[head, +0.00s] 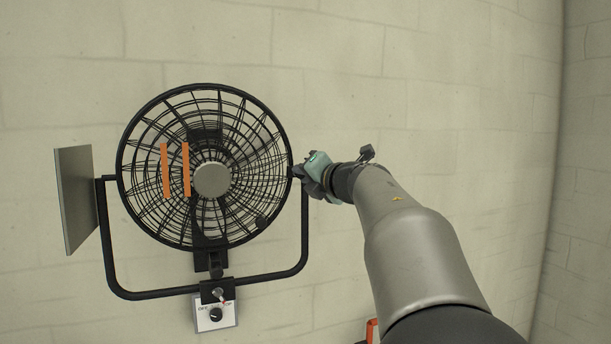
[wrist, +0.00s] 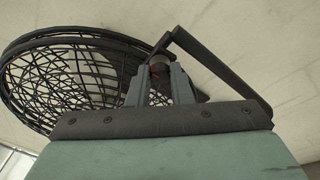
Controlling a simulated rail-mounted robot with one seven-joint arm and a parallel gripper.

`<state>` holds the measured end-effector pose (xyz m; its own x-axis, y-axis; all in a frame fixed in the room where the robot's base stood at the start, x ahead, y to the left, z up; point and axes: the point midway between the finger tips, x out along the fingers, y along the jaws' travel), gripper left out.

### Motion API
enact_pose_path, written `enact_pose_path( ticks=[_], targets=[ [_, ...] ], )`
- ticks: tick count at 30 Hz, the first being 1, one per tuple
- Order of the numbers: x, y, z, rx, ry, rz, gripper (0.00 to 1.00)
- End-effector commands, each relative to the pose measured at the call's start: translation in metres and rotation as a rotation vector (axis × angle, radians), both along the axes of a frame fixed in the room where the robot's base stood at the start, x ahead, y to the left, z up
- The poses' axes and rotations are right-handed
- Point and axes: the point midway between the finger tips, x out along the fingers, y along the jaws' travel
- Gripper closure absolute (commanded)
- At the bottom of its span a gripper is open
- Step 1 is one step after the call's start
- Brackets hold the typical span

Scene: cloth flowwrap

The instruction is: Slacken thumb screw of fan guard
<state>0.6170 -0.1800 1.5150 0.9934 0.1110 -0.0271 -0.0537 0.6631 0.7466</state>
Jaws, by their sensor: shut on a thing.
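The fan guard (head: 262,222) is a round black wire cage with a grey hub in the middle, held in a black U-shaped bracket (head: 306,240). The guard also shows at the left of the wrist view (wrist: 60,85). My gripper (head: 303,172) is at the guard's right rim, where the bracket arm ends. In the wrist view my gripper's two grey fingers (wrist: 159,80) are shut on a small dark round knob, the thumb screw (wrist: 159,66). In the head view my gripper hides the screw.
Two orange strips (head: 175,171) stand in front of the guard. A grey flat panel (head: 75,200) is left of the bracket. A white box with a black dial (head: 216,315) sits below. A red-orange object (head: 372,331) shows partly at the bottom. The pale block wall behind is bare.

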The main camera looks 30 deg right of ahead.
Motion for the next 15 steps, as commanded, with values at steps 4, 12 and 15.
enact_pose_path(
  ticks=[4,12,15],
  targets=[
    [0.0,0.0,0.0,0.001,0.001,0.001,0.72],
    [-0.002,0.0,0.0,0.001,0.0,0.0,0.72],
    [-0.011,-0.002,0.0,0.001,-0.001,-0.002,0.72]
  ],
)
